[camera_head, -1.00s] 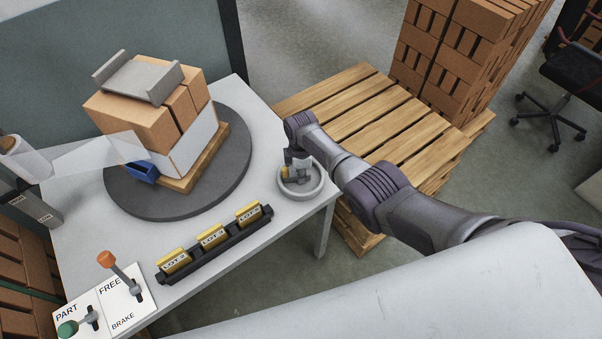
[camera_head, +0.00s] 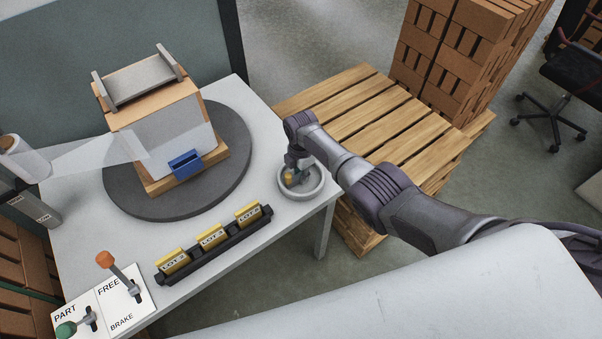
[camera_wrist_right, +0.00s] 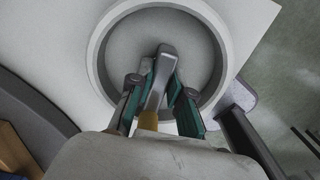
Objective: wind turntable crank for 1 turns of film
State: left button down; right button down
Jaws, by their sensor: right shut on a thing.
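The round grey turntable (camera_head: 236,170) lies on the white table and carries a wooden base (camera_head: 157,187) with a boxed load (camera_head: 150,105) topped by a grey channel piece (camera_head: 138,80). Clear film (camera_head: 95,157) runs from a roll (camera_head: 22,157) at the left to the load. A blue clip (camera_head: 186,162) sits on the load's front face. The round crank dish (camera_head: 318,188) is at the table's right corner. My right gripper (camera_head: 293,172) is down in it, shut on the crank handle (camera_wrist_right: 158,85), which shows between its fingers in the right wrist view. My left gripper is not in view.
A black rack with several yellow lot blocks (camera_head: 212,236) lies along the front edge. An orange-knobbed lever (camera_head: 104,259) and a green-knobbed lever (camera_head: 67,328) stand at the lower left. A wooden pallet (camera_head: 350,105) and stacked bricks (camera_head: 440,50) are beyond the table.

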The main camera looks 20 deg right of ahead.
jog(key=c, duration=1.1)
grip_release()
notch_tip(320, 180, up, 12)
